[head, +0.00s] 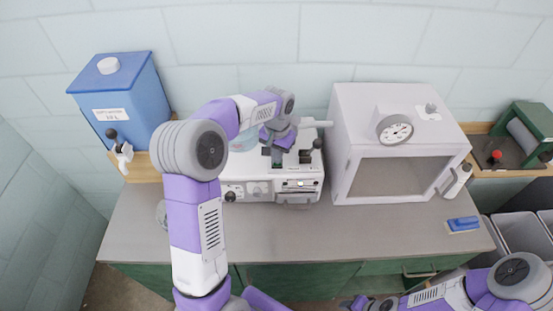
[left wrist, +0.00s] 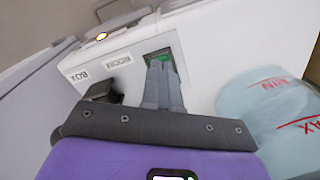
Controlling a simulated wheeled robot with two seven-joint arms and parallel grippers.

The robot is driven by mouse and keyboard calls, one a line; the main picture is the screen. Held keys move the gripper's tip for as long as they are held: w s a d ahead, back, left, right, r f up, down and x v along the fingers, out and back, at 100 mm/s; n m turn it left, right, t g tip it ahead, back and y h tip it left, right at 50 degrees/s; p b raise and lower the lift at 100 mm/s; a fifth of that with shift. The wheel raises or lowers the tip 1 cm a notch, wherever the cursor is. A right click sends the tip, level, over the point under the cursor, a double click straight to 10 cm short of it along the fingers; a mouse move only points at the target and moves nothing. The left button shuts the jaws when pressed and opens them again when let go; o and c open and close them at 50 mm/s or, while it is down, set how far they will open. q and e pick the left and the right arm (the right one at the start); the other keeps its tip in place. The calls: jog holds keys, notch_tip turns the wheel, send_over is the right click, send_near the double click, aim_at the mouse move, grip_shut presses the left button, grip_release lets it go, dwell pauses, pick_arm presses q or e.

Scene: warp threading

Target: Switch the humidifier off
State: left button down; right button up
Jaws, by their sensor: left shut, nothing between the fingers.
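The humidifier (head: 258,192) is a white box on the bench, with a clear bluish water tank (left wrist: 265,105) marked MAX and MIN. In the left wrist view a green switch (left wrist: 158,57) in a dark frame sits on its top, beside a ROOM label. My left gripper (head: 277,158) is shut and empty over the humidifier; its fingertips (left wrist: 163,72) overlap the green switch and hide part of it. I cannot tell whether they touch it. A small lamp (left wrist: 101,36) glows on the box. My right gripper (head: 362,303) is only partly visible at the bottom edge.
A white cabinet (head: 343,150) with a gauge (head: 394,129) stands right of the humidifier. A blue water tank (head: 135,95) with a tap stands at the left. A blue brush-like block (head: 463,224) lies at the right. The front of the grey bench (head: 340,235) is clear.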

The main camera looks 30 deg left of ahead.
pick_arm(q)
jog(key=shift+f+b, duration=0.3)
jog(key=shift+f, duration=0.2)
jog(key=shift+s, duration=0.1)
jog(key=shift+r+p, duration=0.8)
notch_tip(320, 180, up, 6)
jog(key=p, duration=0.4)
jog(key=shift+f+p, duration=0.2)
jog(key=shift+p, duration=0.15)
jog(key=shift+f, duration=0.1)
